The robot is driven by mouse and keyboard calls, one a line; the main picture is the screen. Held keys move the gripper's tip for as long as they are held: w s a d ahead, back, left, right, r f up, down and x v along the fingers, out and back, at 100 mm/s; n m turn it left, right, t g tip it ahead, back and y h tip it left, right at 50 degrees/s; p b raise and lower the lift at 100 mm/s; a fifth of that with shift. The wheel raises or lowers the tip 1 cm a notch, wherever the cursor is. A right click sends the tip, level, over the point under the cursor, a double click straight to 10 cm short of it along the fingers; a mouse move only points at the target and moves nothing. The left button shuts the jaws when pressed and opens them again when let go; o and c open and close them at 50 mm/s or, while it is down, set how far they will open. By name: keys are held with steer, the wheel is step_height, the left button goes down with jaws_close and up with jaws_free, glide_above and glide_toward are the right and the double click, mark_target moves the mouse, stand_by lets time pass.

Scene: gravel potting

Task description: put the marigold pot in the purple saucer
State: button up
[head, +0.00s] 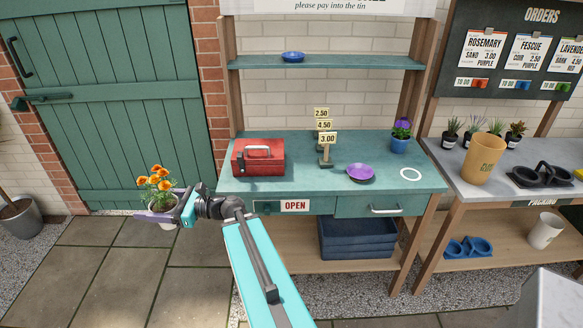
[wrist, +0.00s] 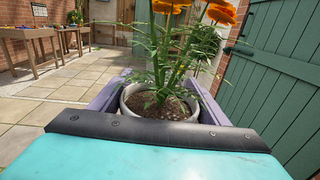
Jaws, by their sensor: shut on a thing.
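The marigold pot (head: 167,224) is a pale pot with orange marigolds (head: 155,184). My gripper (head: 160,216) is shut on it and holds it at the left, in front of the green door and left of the bench. In the wrist view the pot (wrist: 160,118) sits upright between the purple jaws, with dark soil and green stems inside. The purple saucer (head: 360,173) lies on the green bench top, right of centre. It looks empty, and my gripper is well to the left of it.
On the green bench (head: 300,190) stand a red toolbox (head: 258,157), a price-tag stand (head: 326,150), a purple-flower pot (head: 401,139) and a white ring (head: 411,174). A blue saucer (head: 293,57) is on the shelf above. The bench front between toolbox and saucer is clear.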

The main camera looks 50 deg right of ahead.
steer(key=s+d+r+m+t+h+p, duration=0.1)
steer(key=s+d+m+h, duration=0.3)
steer(key=d, duration=0.7)
steer(key=s+d+r+m+t+h+p, duration=0.1)
steer(key=s+d+m+h, duration=0.2)
steer(key=d+h, duration=0.55)
steer(key=s+d+r+m+h+p, duration=0.1)
steer(key=s+d+m+h+p, duration=0.2)
steer(key=d, duration=1.1)
steer(key=s+d+f+m+g+h, duration=0.1)
steer(key=s+d+m+g+h, duration=0.2)
steer(key=s+d, duration=0.4)
steer(key=s+d+f+m+g+h+p, duration=0.1)
steer(key=s+d+m+g+h, duration=0.1)
steer(key=s+d, duration=0.5)
steer(key=s+d+f+m+g+h+p, duration=0.1)
steer(key=s+d+m+g+h, duration=0.2)
steer(key=s+d, duration=0.4)
steer(key=s+m+h, duration=0.1)
steer(key=s+h, duration=0.1)
steer(key=s, duration=0.7)
steer(key=shift+s+f+g, duration=0.15)
steer(key=shift+f+g, duration=0.05)
steer(key=shift+g, duration=0.1)
steer(key=shift+d+f, duration=0.1)
steer(key=shift+d, duration=0.05)
